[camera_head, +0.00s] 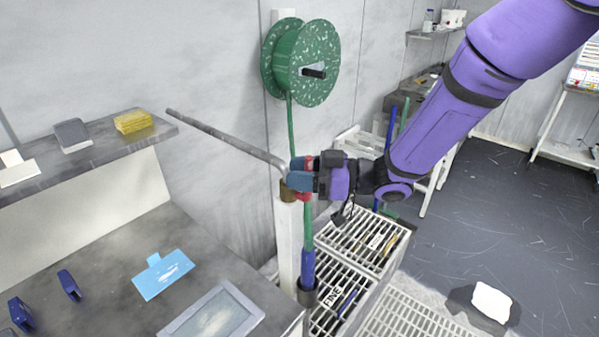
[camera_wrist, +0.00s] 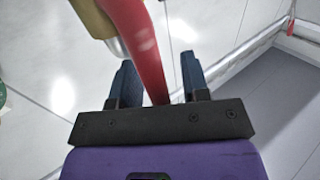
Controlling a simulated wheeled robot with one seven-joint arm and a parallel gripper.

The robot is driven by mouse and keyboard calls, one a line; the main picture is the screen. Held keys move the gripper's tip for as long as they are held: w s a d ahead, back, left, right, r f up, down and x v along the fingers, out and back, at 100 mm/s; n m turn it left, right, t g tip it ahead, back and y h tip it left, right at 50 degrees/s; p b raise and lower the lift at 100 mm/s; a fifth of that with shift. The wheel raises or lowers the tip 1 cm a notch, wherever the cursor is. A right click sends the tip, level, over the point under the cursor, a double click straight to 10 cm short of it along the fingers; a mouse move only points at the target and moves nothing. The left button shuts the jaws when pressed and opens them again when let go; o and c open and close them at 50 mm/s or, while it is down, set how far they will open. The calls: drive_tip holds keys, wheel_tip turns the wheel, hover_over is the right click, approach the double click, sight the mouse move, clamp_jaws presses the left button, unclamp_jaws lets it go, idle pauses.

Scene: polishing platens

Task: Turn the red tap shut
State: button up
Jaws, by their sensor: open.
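The red tap handle shows in the wrist view (camera_wrist: 142,45) as a red lever that runs from the brass-coloured valve body (camera_wrist: 95,15) down between my fingers. In the head view bits of the red tap (camera_head: 303,196) show at my fingertips, beside the brass body (camera_head: 287,190) on top of a white post. My gripper (camera_head: 302,178) has blue fingers and comes in from the right. In the wrist view my gripper (camera_wrist: 158,82) is open, with one finger on each side of the lever.
A grey pipe (camera_head: 225,138) runs left from the tap. A green hose reel (camera_head: 302,62) hangs on the wall, its hose passing behind my gripper. Slatted trays (camera_head: 372,242) stand below. A grey bench (camera_head: 110,270) with a blue dustpan-like piece (camera_head: 163,275) is at left.

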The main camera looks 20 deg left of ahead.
clamp_jaws()
drive_tip(key=shift+s, duration=0.1)
idle(0.3)
drive_tip(key=s+a+f+n+t+h, duration=0.2)
drive_tip(key=s+f+n+t+h, duration=0.3)
drive_tip(key=n, duration=0.6)
drive_tip(key=shift+f+t+h, duration=1.1)
drive_tip(key=shift+f+t, duration=0.3)
drive_tip(key=shift+f, duration=0.05)
drive_tip(key=shift+s+a, duration=0.1)
